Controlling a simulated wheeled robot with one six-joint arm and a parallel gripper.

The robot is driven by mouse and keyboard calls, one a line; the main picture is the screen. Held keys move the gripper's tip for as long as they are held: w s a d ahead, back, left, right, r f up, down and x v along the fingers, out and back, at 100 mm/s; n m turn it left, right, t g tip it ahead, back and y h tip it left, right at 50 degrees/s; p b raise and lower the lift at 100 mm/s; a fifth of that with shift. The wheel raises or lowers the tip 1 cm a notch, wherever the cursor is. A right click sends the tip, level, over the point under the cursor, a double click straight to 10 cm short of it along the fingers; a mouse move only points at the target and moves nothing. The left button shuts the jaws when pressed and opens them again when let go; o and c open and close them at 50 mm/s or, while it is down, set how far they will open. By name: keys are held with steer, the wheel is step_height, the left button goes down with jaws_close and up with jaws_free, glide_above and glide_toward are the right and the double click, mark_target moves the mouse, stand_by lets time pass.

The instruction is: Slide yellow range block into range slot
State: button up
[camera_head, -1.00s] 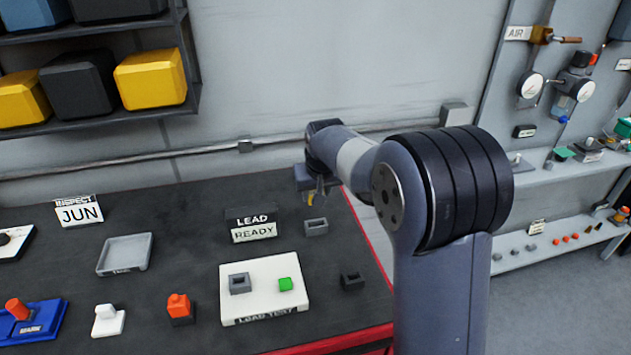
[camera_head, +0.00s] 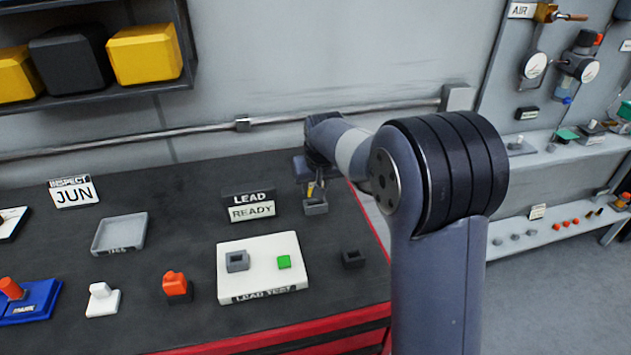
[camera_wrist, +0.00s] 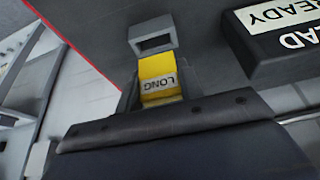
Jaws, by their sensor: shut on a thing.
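The yellow block (camera_wrist: 157,70), marked LONG, is between the jaws of my gripper (camera_wrist: 157,98) in the wrist view. Only a small bit of the yellow block (camera_head: 312,189) shows in the head view, at the tip of my gripper (camera_head: 311,186). A grey socket with a dark opening (camera_wrist: 150,38) lies just past the block's far end. In the head view this grey socket (camera_head: 316,208) is right under the gripper tip. The opening looks empty in the wrist view. I cannot tell whether block and socket touch.
The LEAD READY sign (camera_head: 250,204) stands close left of the gripper. A white LEAD TEST board (camera_head: 262,287) with a grey socket and green block lies in front. A dark socket (camera_head: 353,259) sits to its right. The red table edge (camera_head: 372,215) is close on the right.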

steer(key=shift+f, duration=0.65)
steer(key=shift+f+b, duration=0.95)
stand_by(0.8)
steer(key=o, duration=1.1)
steer(key=shift+s, duration=0.1)
steer(key=shift+c, duration=0.2)
steer(key=shift+d+r, duration=0.15)
steer(key=shift+r, duration=0.2)
steer(key=a+b+v, duration=0.1)
steer(key=v, duration=0.9)
steer(key=shift+d, duration=0.2)
steer(key=shift+s, duration=0.1)
